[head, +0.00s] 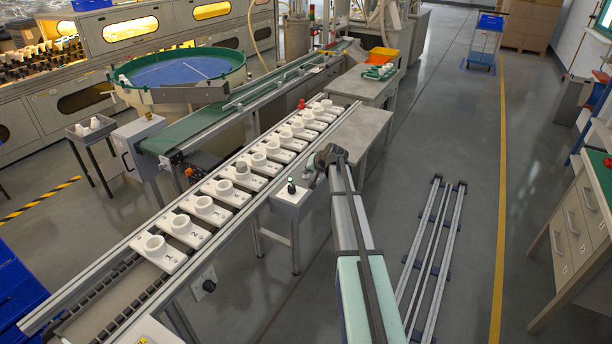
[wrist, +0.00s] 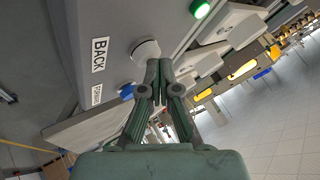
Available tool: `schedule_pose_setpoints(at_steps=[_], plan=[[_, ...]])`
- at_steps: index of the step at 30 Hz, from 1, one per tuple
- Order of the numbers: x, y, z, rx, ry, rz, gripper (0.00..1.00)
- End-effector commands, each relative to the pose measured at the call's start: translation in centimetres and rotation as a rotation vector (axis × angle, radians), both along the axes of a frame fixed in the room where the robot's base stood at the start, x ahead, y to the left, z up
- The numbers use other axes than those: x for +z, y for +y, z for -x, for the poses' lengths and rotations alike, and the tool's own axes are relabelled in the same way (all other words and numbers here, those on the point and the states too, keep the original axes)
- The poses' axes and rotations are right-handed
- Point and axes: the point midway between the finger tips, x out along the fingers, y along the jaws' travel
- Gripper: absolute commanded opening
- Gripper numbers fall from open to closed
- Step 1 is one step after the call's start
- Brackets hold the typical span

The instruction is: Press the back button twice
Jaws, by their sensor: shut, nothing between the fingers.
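In the wrist view a grey control panel carries a "BACK" label (wrist: 99,55), with a round white button (wrist: 146,49) beside it. A second, partly legible label (wrist: 96,95) is beside a blue button (wrist: 127,91). My gripper (wrist: 159,64) is shut and empty, its fingertips close to the white button and partly overlapping its edge in the picture. I cannot tell whether they touch it. In the head view the small control box (head: 292,198) stands beside the conveyor, and my arm reaches to its right side. The buttons are too small to tell there.
A green lamp (wrist: 202,9) is lit on the panel. The conveyor (head: 110,255) with a row of white socket carriers (head: 205,208) runs alongside the box. A grey table (head: 345,130) stands behind. Rails (head: 435,250) lie on the floor to the right.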

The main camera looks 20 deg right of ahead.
Motion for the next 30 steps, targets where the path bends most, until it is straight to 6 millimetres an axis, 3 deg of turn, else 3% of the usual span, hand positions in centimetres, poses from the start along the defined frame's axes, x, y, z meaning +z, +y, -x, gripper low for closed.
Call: schedule_pose_setpoints(at_steps=[14,30], plan=[[-0.2,0.0,0.0,0.001,0.001,0.0,0.0],[1.6,0.0,0.0,0.0,0.001,-0.001,0.0]])
